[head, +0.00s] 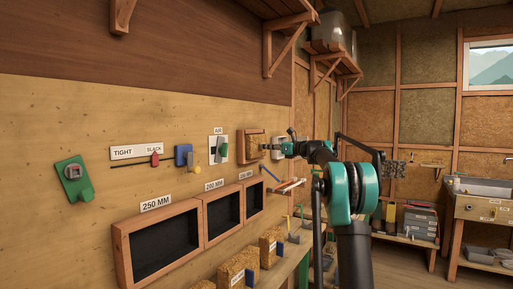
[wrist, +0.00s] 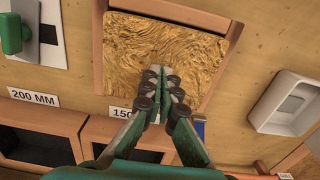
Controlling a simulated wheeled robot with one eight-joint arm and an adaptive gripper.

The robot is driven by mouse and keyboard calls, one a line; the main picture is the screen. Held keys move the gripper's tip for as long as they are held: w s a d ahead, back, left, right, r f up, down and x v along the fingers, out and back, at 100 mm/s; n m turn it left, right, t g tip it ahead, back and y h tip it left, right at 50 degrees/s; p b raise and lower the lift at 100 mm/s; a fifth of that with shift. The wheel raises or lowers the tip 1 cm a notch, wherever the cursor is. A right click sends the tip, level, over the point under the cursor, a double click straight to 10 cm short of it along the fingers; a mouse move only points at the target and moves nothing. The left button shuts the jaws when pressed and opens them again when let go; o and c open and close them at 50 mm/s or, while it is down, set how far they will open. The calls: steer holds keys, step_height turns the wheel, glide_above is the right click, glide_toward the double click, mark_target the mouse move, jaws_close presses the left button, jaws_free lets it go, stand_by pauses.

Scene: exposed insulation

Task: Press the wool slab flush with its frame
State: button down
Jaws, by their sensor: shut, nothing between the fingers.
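The wool slab (wrist: 160,45) is a golden-brown fibrous block inside a reddish wooden frame (wrist: 98,50) on the wall. In the head view the slab (head: 257,146) shows small, and it appears to stand out from its frame (head: 240,148). My gripper (wrist: 163,72) has its fingers together and empty, with the tips over the lower middle of the slab. In the head view my gripper (head: 266,147) points left at the slab's right part. I cannot tell whether the tips touch the slab.
Dark open boxes, one under the 250 MM sign (head: 156,202), line the wall below. A white recessed holder (wrist: 285,104) is right of the frame. A shelf (head: 290,22) juts out above.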

steer(key=shift+w+a, duration=0.35)
steer(key=shift+a, duration=0.1)
steer(key=shift+w+a, duration=0.4)
steer(key=shift+a, duration=0.2)
steer(key=shift+w+a, duration=0.25)
steer(key=shift+a, duration=0.1)
steer(key=v, duration=0.8)
stand_by(0.8)
